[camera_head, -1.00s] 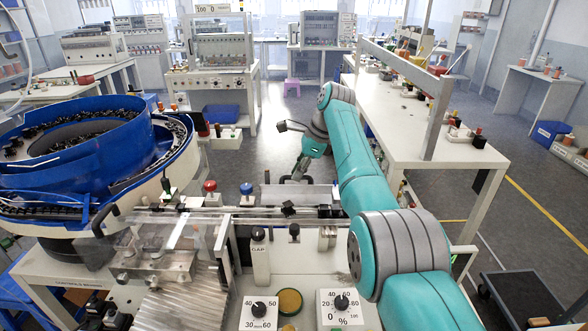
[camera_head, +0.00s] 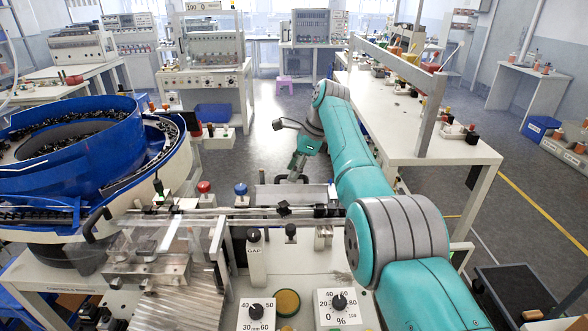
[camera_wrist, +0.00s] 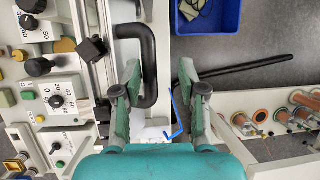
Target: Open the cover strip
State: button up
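The cover strip seems to be the long, narrow, glossy strip (camera_head: 250,212) on the rail across the machine table, with a small black block (camera_head: 284,209) on it. In the wrist view the rail (camera_wrist: 101,72) runs up and down at left, with a black block (camera_wrist: 92,48) on it. A black U-shaped handle (camera_wrist: 150,62) stands beside the rail. My gripper (camera_wrist: 159,72) is open and empty. Its left finger overlaps the handle's lower end in the picture; contact cannot be told. In the head view my gripper (camera_head: 297,167) is beyond the rail, partly hidden.
The blue bowl feeder (camera_head: 75,150) is at left, with a clear cover (camera_head: 150,235) before it. Dials, a red knob (camera_head: 204,187) and a blue knob (camera_head: 240,189) stand near the rail. A long white bench (camera_head: 420,140) lies right of my arm. Open floor lies beyond.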

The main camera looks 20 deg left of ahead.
jog(key=v, duration=1.2)
